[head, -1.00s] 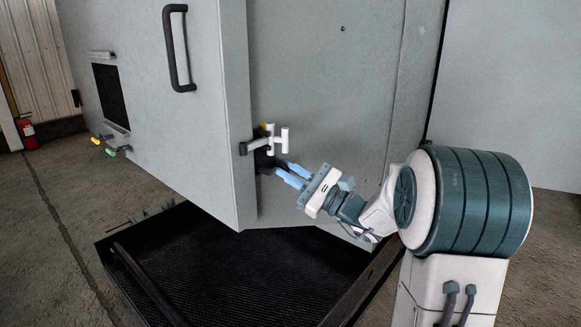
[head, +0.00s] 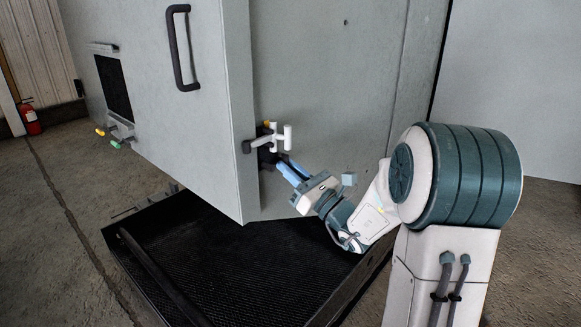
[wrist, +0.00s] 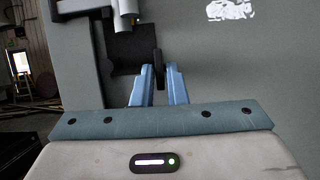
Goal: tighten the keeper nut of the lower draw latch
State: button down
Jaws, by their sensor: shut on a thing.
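The lower draw latch (head: 266,139) sits at the cabinet's corner, with a white T-shaped lever and a dark bracket. In the wrist view its pale lever (wrist: 125,14) hangs at the top, in front of the dark bracket (wrist: 122,50). My gripper (head: 284,166) reaches up to the latch from the lower right. In the wrist view its blue fingers (wrist: 158,76) are shut on a narrow dark upright piece, which I take to be the keeper nut (wrist: 158,63).
The grey cabinet (head: 330,90) fills the middle, with a dark door handle (head: 183,50) above left. A black grated tray (head: 220,270) lies below on the floor. Green and yellow knobs (head: 110,138) stick out at the left. A fire extinguisher (head: 30,119) stands far left.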

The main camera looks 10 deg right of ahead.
jog(key=shift+f, duration=0.1)
jog(key=c, duration=1.7)
grip_release()
jog(key=shift+c, duration=0.2)
jog(key=b+v, duration=0.2)
jog(key=v, duration=1.2)
jog(key=shift+b, duration=0.35)
jog(key=shift+a, duration=0.2)
